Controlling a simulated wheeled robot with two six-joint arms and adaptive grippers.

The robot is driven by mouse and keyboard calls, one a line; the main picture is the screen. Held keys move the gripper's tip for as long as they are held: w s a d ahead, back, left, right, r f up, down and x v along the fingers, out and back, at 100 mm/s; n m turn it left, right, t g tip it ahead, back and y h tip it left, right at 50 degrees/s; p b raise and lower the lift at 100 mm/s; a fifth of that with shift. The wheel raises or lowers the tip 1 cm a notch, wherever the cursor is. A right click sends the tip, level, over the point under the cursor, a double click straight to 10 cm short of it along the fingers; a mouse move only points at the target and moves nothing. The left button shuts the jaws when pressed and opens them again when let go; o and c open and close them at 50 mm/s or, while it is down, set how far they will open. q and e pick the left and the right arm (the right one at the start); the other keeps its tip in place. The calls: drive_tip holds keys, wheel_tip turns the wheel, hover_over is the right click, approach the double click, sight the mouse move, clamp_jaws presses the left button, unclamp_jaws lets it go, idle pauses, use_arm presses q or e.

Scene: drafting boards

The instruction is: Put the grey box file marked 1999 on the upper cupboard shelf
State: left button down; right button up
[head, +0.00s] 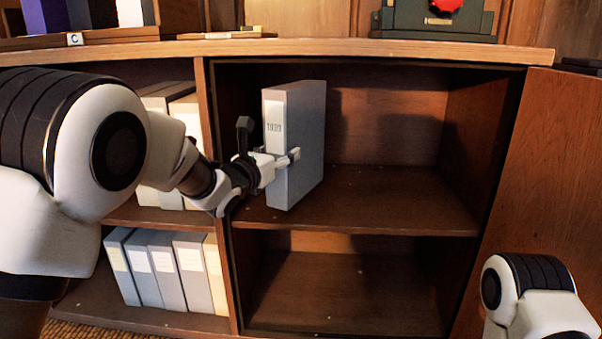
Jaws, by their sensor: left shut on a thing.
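The grey box file (305,140) stands upright at the left of the upper cupboard shelf (400,205), with a white spine label that appears to read 1999. My left gripper (285,158) is shut on the file at its spine side, about mid-height. The file's lower edge is at the shelf's front part; I cannot tell whether it rests on the board or hangs just above it. The right arm shows at the lower right, but its gripper is out of view.
The upper shelf is clear right of the file, and the lower shelf (350,290) is empty. An open wooden door (535,180) stands at the right. Left of the divider (212,110), several box files (165,270) fill shelves. A countertop (350,50) runs above.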

sight(298, 161)
use_arm(q)
drive_tip(key=w+d+f+b, duration=0.1)
drive_tip(key=w, duration=0.1)
drive_tip(key=w+d+f+b, duration=0.1)
drive_tip(key=b, duration=0.1)
drive_tip(key=w+d+f+b, duration=0.1)
drive_tip(key=w+f, duration=0.1)
drive_tip(key=shift+w+d+b, duration=0.35)
use_arm(e)
drive_tip(key=shift+t, duration=0.3)
drive_tip(key=f, duration=0.2)
drive_tip(key=w+f, duration=0.1)
drive_tip(key=f, duration=0.2)
drive_tip(key=shift+w+f, duration=0.35)
drive_tip(key=shift+w, duration=0.05)
use_arm(q)
drive_tip(key=shift+r, duration=0.1)
use_arm(e)
drive_tip(key=shift+r, duration=0.2)
use_arm(q)
drive_tip(key=shift+c, duration=1.4)
unclamp_jaws()
drive_tip(key=shift+s, duration=0.1)
